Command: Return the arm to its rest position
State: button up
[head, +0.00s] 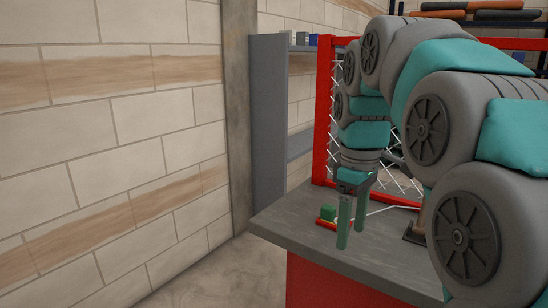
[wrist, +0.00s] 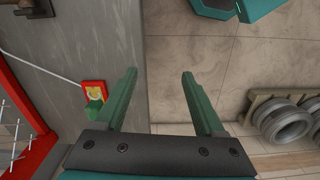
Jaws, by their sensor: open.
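My gripper (head: 351,222) is open and empty, with its two green fingers pointing down over the grey bench top (head: 350,250) in the head view. In the wrist view the fingers of my gripper (wrist: 158,85) stand wide apart with only bare floor between them and the bench edge to their left. My arm, grey and teal, is bent in an arch and covers much of the right side of the head view.
A red frame (head: 322,110) with wire mesh stands on the bench. A small green block (head: 328,212) sits by a red piece near the gripper; a pale wire runs from there. A grey shelf (head: 268,120) stands behind. Floor at left is clear.

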jog(key=s+f+m+g, duration=0.1)
jog(key=s+f+m, duration=0.8)
jog(key=s+f, duration=1.2)
jog(key=s+d, duration=0.1)
jog(key=s, duration=0.3)
jog(key=shift+s+m+g, duration=0.15)
jog(key=shift+m+g, duration=0.15)
